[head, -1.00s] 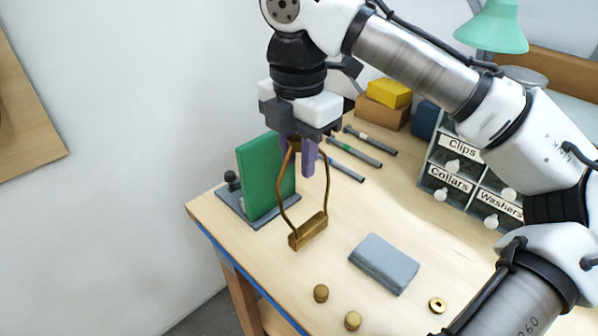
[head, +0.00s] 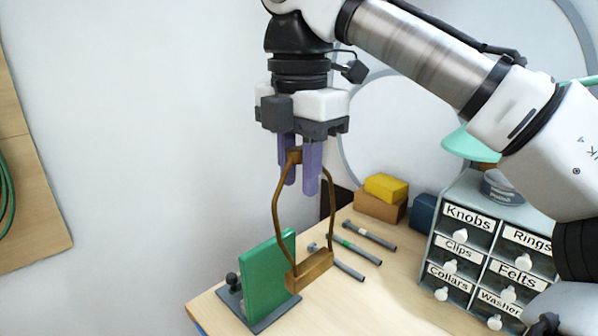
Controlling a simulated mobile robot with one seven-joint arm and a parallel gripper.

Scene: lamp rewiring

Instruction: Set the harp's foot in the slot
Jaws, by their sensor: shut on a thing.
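The harp (head: 276,212) is a bronze wire loop with a block-shaped foot (head: 310,270) at its lower end. My gripper (head: 299,182) has purple fingers and is shut on the top of the harp. The harp hangs upright from it, foot down. The foot appears in front of the right edge of a green upright panel (head: 262,282); I cannot tell whether they touch. The foot looks clear of the bench top. I cannot make out a slot in this view.
The panel stands on a dark grey base (head: 262,322) with a black knob (head: 233,283) at the bench's left corner. Several grey rods (head: 370,235) lie behind. Yellow (head: 386,187) and brown (head: 379,206) boxes stand farther back. A labelled drawer cabinet (head: 480,255) is at the right.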

